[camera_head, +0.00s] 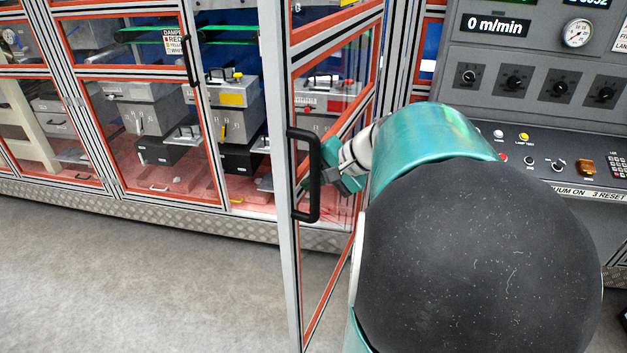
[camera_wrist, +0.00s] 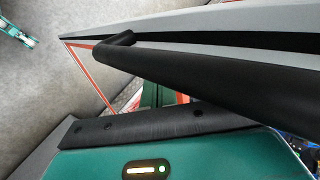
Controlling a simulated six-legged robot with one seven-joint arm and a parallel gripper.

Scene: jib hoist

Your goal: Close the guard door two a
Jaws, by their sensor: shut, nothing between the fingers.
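The open guard door (camera_head: 287,230) stands swung out toward me, seen nearly edge-on, with a silver frame, red-orange trim and clear panes. Its black bar handle (camera_head: 313,175) is upright on the frame's free edge. In the wrist view the handle (camera_wrist: 210,82) runs close across the picture beside the pale door frame (camera_wrist: 240,20). My gripper (camera_head: 330,186) is teal and dark, shut and empty, right at the handle and partly hidden behind it. In the wrist view a dark finger part (camera_wrist: 150,125) lies just below the handle; whether they touch I cannot tell.
A closed guard door (camera_head: 150,130) with its own handle (camera_head: 188,55) is at the left, with grey boxes behind it. A control panel (camera_head: 540,90) with knobs and a gauge stands at the right. The grey floor (camera_head: 130,280) at front left is clear.

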